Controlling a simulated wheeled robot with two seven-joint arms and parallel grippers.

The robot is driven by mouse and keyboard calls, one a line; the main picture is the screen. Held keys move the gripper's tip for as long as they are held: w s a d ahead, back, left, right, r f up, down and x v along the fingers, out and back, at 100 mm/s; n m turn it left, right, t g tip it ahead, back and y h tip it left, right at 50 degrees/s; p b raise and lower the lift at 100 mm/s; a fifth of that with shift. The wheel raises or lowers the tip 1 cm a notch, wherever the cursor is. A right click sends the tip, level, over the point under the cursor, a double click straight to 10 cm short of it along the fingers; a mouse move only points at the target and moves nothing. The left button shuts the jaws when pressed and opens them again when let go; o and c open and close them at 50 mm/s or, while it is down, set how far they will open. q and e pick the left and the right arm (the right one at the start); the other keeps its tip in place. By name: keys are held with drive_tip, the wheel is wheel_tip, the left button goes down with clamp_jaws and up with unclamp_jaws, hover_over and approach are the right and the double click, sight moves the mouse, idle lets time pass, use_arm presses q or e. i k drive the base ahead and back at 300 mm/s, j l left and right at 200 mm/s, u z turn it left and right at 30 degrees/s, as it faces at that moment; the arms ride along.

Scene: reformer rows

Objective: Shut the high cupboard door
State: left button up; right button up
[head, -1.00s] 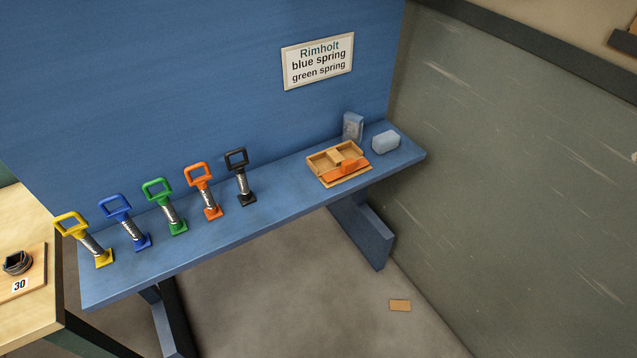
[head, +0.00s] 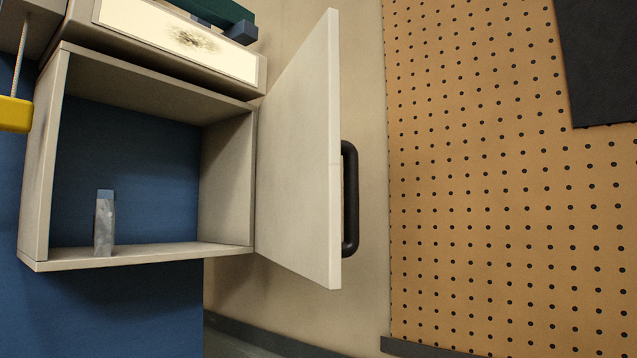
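The high cupboard (head: 42,165) is a beige box on the blue wall, in the left half of the head view. Its beige door (head: 300,160) stands wide open, hinged on the cupboard's right side and swung outward. A black bar handle (head: 350,200) sits on the door's outer face, by its free edge. Inside, a small grey item with a bluish top (head: 104,225) stands on the cupboard floor toward the left. Neither of my grippers is in view.
A perforated tan board (head: 480,200) covers the right side, with a dark panel (head: 600,60) at its upper corner. A light panel (head: 180,40) lies on top of the cupboard. A yellow object (head: 15,114) hangs at the far left.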

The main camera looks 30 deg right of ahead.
sight(300, 147)
drive_tip(key=l+u, duration=0.15)
drive_tip(key=l, duration=0.75)
drive_tip(key=k+l+u, duration=0.1)
drive_tip(key=l, duration=0.8)
drive_tip(key=k+j, duration=0.15)
drive_tip(key=z, duration=0.05)
